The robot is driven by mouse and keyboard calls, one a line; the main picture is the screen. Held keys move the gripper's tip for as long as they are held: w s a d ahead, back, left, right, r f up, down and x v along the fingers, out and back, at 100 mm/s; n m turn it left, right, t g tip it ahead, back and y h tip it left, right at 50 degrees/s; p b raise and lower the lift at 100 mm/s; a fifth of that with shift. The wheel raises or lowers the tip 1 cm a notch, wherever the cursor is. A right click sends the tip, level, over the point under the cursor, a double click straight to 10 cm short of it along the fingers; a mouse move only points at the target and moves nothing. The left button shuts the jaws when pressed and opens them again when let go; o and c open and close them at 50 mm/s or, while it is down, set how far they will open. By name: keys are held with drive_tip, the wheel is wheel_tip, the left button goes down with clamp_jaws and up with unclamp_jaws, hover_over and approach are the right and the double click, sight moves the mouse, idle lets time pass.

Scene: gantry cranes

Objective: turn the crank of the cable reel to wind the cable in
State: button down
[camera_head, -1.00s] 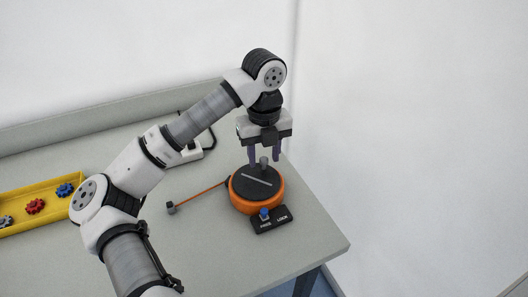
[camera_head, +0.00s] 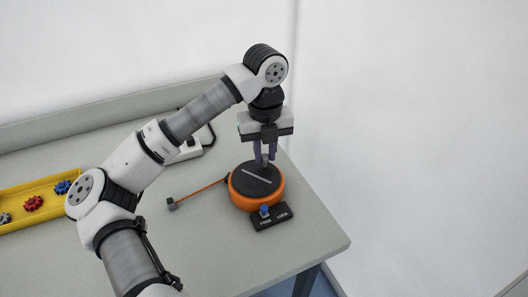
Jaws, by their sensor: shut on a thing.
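The cable reel (camera_head: 240,199) is an orange round drum with a black top, standing on the table near its right edge. A pale bar mark runs across the black top. The crank knob (camera_head: 265,161) is a small grey post near the back of the top. My gripper (camera_head: 265,158) points down and is shut on the knob, with its purple fingers either side. The orange cable (camera_head: 202,191) runs out to the left from the reel, ending in a small grey block (camera_head: 172,203) on the table. A blue switch (camera_head: 265,210) sits on a black FREE/LOCK plate in front, towards the FREE side.
A yellow tray (camera_head: 38,188) with red, blue and grey gears lies at the left. A white device with a black cord (camera_head: 190,150) is behind the reel. A raised rim runs along the table's back. The front middle of the table (camera_head: 225,255) is clear.

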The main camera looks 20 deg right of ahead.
sight(269, 186)
drive_tip(key=shift+s+d+f+m+b, duration=0.2)
drive_tip(key=shift+s+m+b, duration=0.1)
drive_tip(key=shift+m+b, duration=0.8)
drive_tip(key=m+b, duration=0.1)
drive_tip(key=s+m+b, duration=0.1)
drive_tip(key=shift+d+m, duration=0.15)
drive_tip(key=shift+m, duration=0.25)
drive_tip(key=m+b, duration=0.1)
drive_tip(key=s+m, duration=0.1)
drive_tip(key=m, duration=0.1)
drive_tip(key=s+m+b, duration=0.1)
drive_tip(key=m, duration=0.1)
drive_tip(key=shift+r+b, duration=0.1)
drive_tip(key=shift+b, duration=0.25)
drive_tip(key=m, duration=0.1)
drive_tip(key=s+m+b, duration=0.1)
drive_tip(key=m, duration=0.3)
drive_tip(key=shift+s+a, duration=0.15)
drive_tip(key=shift+a, duration=0.2)
drive_tip(key=m, duration=0.1)
drive_tip(key=a+m+b, duration=0.1)
drive_tip(key=m, duration=0.1)
drive_tip(key=s+m, duration=0.1)
drive_tip(key=m, duration=0.1)
drive_tip(key=shift+a, duration=0.25)
drive_tip(key=shift+s+r+m, duration=0.1)
drive_tip(key=shift+m, duration=0.2)
drive_tip(key=c, duration=1.3)
unclamp_jaws()
